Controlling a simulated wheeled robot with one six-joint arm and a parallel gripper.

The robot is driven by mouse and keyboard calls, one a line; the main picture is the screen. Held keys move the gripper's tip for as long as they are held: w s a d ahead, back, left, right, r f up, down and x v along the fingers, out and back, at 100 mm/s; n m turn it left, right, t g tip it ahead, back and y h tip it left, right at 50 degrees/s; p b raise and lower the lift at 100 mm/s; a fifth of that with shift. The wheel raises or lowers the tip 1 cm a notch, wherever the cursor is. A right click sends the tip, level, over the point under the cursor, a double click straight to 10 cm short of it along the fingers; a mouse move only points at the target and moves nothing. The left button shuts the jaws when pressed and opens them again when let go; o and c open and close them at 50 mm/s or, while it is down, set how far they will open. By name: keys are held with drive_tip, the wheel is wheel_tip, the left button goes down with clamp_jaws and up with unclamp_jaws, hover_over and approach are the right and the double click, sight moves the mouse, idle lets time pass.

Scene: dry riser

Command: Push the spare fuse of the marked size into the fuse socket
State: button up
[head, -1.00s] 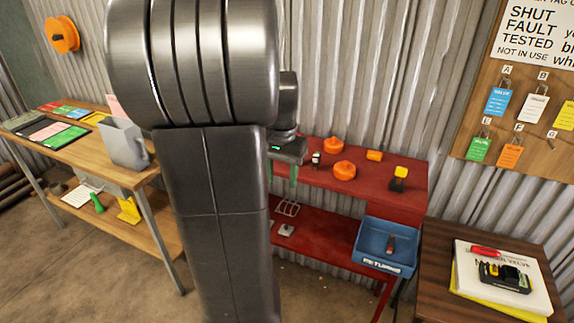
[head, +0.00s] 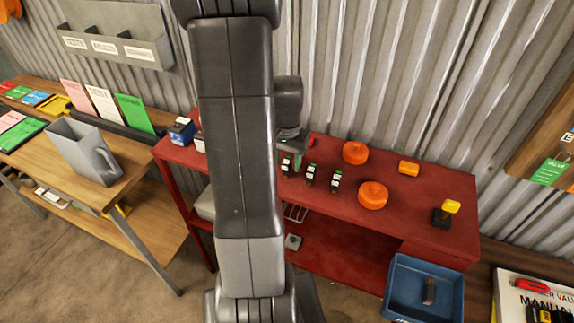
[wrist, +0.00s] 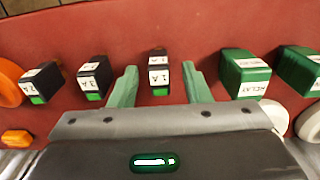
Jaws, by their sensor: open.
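Several small black fuses with white labels and green marks stand in a row on the red bench (head: 410,230). In the wrist view, the fuse labelled 1 A (wrist: 159,72) stands between the green fingers of my open gripper (wrist: 163,84), with gaps on both sides. The fuse labelled 3 A (wrist: 93,76) and one that seems to read 2 A (wrist: 43,82) stand to its left. In the head view, my gripper (head: 288,152) is at the row, partly hidden by my arm; two fuses (head: 310,175) (head: 335,180) stand clear to its right. I cannot make out the fuse socket.
Green relay blocks (wrist: 246,74) stand right of my gripper in the wrist view. Orange round knobs (head: 372,195), an orange block (head: 409,167) and a yellow-topped black piece (head: 447,212) stand on the bench. A blue bin (head: 398,300) is at front right.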

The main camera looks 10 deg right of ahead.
drive_tip(key=shift+f, duration=0.4)
clamp_jaws()
